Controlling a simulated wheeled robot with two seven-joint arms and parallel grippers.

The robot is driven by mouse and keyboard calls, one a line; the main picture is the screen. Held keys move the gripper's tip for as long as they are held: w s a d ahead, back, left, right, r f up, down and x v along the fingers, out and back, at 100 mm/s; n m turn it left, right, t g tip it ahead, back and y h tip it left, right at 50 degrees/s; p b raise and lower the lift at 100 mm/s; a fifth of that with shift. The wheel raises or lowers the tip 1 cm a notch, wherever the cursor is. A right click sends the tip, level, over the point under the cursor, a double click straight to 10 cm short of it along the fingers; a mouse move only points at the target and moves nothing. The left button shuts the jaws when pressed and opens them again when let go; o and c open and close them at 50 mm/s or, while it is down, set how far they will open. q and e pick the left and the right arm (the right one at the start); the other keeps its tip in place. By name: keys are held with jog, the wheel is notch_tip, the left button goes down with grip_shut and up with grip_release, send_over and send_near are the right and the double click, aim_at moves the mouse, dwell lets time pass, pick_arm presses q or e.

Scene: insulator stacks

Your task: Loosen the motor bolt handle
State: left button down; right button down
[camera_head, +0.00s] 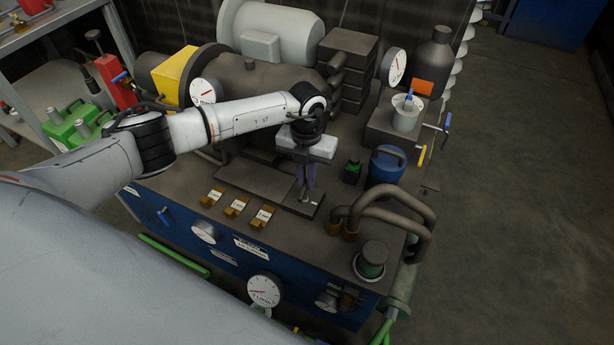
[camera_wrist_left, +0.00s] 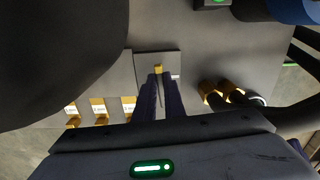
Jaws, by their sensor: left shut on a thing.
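My left gripper (camera_head: 304,196) points down over the bench machine, with its two dark purple fingers close together at a small plate (camera_head: 313,208). In the left wrist view the fingertips (camera_wrist_left: 159,78) are shut at a small brass-coloured piece (camera_wrist_left: 158,68) standing on the grey plate (camera_wrist_left: 172,60). This piece appears to be the motor bolt handle, and most of it is hidden between the fingers. Its turn angle cannot be told. My right gripper is not in view.
Brass tags (camera_head: 236,206) stand left of the plate. Curved pipes (camera_head: 385,208) rise to its right. A blue canister (camera_head: 386,166) and a small green-topped box (camera_head: 352,171) stand behind. A large motor (camera_head: 250,80) stands behind my arm.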

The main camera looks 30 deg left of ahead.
aim_at(306, 184)
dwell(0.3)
pick_arm(q)
jog(key=c, duration=1.8)
grip_release()
jog(key=shift+c, duration=0.2)
jog(key=shift+r, duration=0.15)
notch_tip(306, 184, up, 10)
jog(key=shift+p, duration=0.4)
jog(key=shift+s, duration=0.1)
